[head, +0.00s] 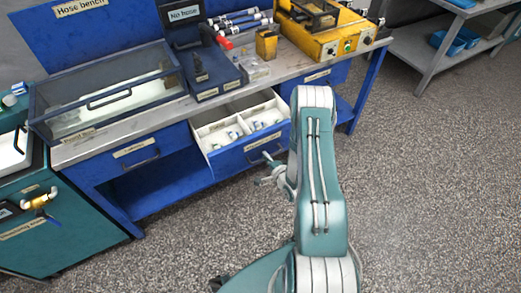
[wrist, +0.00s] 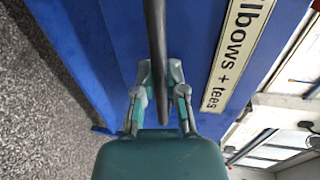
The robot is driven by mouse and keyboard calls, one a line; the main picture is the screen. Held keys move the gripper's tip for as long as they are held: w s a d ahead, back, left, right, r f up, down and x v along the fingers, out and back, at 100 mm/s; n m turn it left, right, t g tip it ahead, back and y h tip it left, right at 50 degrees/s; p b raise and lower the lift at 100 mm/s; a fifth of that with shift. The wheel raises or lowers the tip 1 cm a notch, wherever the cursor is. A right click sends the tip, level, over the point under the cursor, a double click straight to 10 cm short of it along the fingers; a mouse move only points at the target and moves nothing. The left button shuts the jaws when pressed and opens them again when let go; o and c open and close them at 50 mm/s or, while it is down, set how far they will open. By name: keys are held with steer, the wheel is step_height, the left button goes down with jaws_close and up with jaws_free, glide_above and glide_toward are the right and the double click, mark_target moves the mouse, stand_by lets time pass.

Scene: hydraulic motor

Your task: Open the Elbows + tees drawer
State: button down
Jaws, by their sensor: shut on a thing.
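The blue Elbows + tees drawer (head: 228,162) stands pulled out from the bench in the head view, with white compartments holding small fittings showing inside. Its front (wrist: 110,40) fills much of the wrist view, with the label "Elbows + tees" (wrist: 238,50), its first letter cut off. My gripper (head: 271,173) is at the drawer front in the head view, partly beside my arm. In the wrist view my gripper (wrist: 160,72) has its fingers on both sides of the dark bar handle (wrist: 155,25), shut on it. My arm hides the drawer's right end in the head view.
The bench top (head: 160,120) carries a glass-lidded case (head: 110,95), a blue block stand (head: 210,75) and a yellow machine (head: 325,30). Another closed drawer (head: 135,153) is at the left. A teal cabinet (head: 65,235) stands at the far left. Speckled floor (head: 430,180) is clear at right.

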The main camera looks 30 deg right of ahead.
steer(key=shift+s+d+f, duration=0.1)
steer(key=shift+s, duration=0.6)
steer(key=shift+s+d+f, duration=0.1)
steer(key=shift+s, duration=0.55)
steer(key=c, duration=0.7)
jaws_free()
steer(key=shift+c, duration=0.2)
steer(key=shift+o, duration=0.3)
steer(key=shift+d, duration=0.15)
steer(key=shift+r, duration=0.1)
steer(key=v, duration=1.1)
steer(key=shift+s, duration=0.35)
